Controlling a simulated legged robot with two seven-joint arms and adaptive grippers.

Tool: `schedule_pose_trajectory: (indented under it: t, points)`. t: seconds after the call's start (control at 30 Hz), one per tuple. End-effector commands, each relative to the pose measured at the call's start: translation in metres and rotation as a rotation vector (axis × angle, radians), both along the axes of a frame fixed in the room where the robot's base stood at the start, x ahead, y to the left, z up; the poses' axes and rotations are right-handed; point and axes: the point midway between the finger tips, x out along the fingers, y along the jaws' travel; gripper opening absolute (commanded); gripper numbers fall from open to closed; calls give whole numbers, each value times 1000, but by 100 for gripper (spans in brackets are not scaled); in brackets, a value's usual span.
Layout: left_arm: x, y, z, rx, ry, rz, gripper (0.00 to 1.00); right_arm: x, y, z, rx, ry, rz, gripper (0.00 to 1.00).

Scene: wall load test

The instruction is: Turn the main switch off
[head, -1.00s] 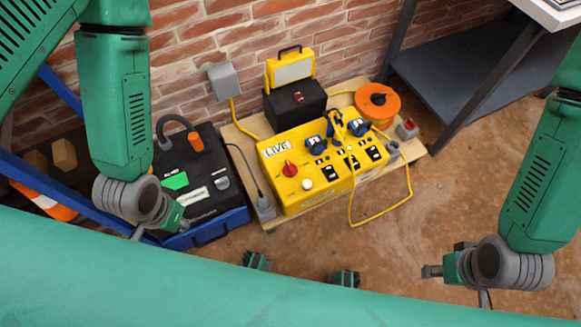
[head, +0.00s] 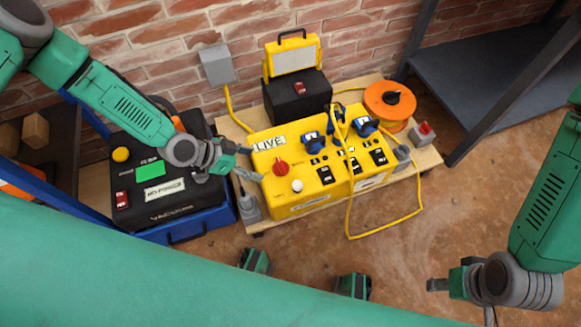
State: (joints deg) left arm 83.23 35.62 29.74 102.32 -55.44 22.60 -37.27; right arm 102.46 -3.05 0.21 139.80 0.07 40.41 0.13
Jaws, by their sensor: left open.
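A yellow distribution box (head: 318,203) sits on a wooden board, with a "LIVE" label (head: 269,144) on its top left. A red rotary knob (head: 280,167), which looks like the main switch, stands below the label, with a white button (head: 297,186) beside it. My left gripper (head: 247,161) is open at the left edge of the box. Its fingers point right toward the red knob, apparently short of touching it. My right gripper (head: 437,285) is low at the right, far from the box; its jaw state is unclear.
Blue plugs (head: 312,142) and a looping yellow cable (head: 348,195) occupy the box's right part. A work lamp (head: 292,62), orange cable reel (head: 389,101) and grey shelf (head: 490,95) stand behind.

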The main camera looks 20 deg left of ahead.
Motion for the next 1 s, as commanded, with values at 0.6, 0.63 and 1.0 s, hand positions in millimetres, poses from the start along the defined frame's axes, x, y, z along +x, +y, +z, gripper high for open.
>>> schedule_pose_trajectory:
  t: [0.6, 0.63, 1.0]
  points:
    - [49, -32, -72, 36, -72, -35, 69, 0, 1, -42, 1, 0, 1, 40]
    - [52, -36, -77, 35, -73, -35, 69, 0, 1, -44, 1, 0, 1, 40]
    - [69, -59, -107, 31, -72, -31, 69, 0, 1, -61, 1, 0, 2, 40]
